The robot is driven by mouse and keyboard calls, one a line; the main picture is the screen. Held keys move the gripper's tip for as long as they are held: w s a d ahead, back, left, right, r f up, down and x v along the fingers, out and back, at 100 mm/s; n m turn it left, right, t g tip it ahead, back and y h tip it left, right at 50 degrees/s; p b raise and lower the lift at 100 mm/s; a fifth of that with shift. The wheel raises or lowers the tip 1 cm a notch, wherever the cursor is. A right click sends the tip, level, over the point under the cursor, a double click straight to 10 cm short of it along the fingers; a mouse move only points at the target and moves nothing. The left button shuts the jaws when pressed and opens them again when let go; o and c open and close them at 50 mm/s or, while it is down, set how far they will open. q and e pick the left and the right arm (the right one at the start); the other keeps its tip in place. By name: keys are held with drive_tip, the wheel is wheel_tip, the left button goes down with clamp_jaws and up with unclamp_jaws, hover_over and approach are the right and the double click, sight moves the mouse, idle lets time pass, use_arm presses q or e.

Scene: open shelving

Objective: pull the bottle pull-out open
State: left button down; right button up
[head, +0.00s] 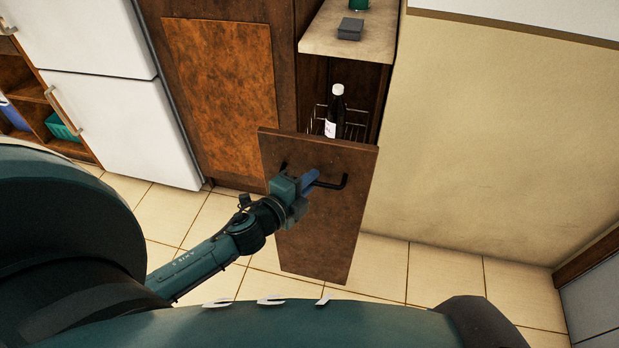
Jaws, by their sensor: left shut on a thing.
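The bottle pull-out's brown front panel (335,240) stands out from its narrow cabinet. A gap shows behind the panel's top edge, with a wire rack (355,130) and a dark bottle (335,108) with a white cap and label. The bottle stands upright in the rack. A black bar handle (342,182) runs across the panel. My right gripper is not in view.
A counter top (318,35) with a grey block (350,29) and a green item is above the cabinet. A tall brown cupboard (222,90) and a white fridge (120,115) stand to the left. A beige wall (500,140) is right. Tiled floor around the panel is clear.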

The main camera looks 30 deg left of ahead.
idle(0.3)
use_arm(q)
drive_tip(key=c, duration=1.5)
unclamp_jaws()
drive_tip(key=v, duration=1.3)
drive_tip(key=shift+b, duration=0.3)
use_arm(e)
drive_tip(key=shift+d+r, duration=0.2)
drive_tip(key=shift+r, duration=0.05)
use_arm(q)
drive_tip(key=shift+s+a, duration=0.1)
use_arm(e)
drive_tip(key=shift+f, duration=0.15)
